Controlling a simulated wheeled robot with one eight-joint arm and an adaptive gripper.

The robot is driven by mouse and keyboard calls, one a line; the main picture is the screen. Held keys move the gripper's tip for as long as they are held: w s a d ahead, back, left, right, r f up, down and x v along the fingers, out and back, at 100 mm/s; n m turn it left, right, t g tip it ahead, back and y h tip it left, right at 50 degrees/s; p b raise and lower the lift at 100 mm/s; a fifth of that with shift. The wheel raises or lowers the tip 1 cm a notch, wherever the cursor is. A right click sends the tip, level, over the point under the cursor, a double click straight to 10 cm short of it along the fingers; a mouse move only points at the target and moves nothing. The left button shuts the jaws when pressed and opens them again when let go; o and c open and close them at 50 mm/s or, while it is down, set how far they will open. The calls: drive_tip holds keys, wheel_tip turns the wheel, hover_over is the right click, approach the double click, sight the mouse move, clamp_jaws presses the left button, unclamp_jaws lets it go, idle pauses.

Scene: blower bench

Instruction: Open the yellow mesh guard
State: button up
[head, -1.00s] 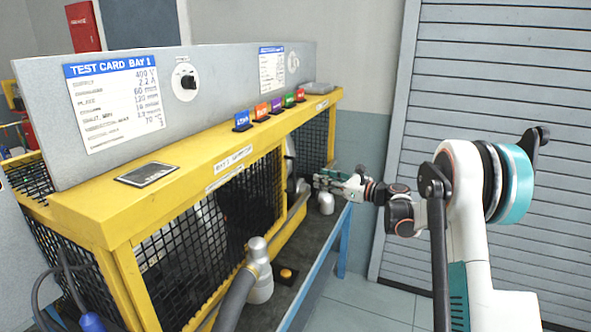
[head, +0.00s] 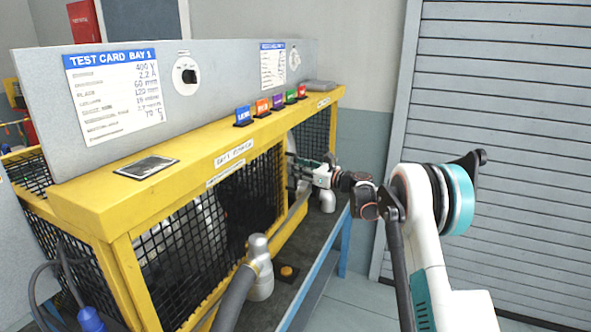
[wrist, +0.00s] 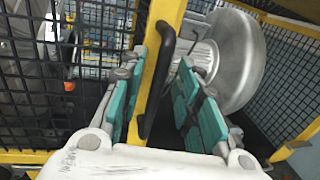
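The yellow mesh guard (head: 282,185) is a yellow-framed panel of black mesh on the bench's front. In the wrist view its yellow edge post (wrist: 178,8) carries a black bar handle (wrist: 155,85). My gripper (head: 305,172) is at the far end of the guard in the head view. In the wrist view my gripper (wrist: 158,98) is open, with one teal-padded finger on each side of the handle and post. A gap shows between the handle and the right finger. Contact on the left side is unclear. The handle is too small to make out in the head view.
A round metal blower housing (wrist: 235,58) stands right of the post, with no mesh in front. A grey hose with a pale metal fitting (head: 260,270) and an orange button (head: 287,273) are on the front ledge. Coloured tags (head: 277,102) line the top. Floor right of the bench is clear.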

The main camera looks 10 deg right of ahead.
drive_tip(key=shift+w+a, duration=0.4)
clamp_jaws()
drive_tip(key=shift+w, duration=0.1)
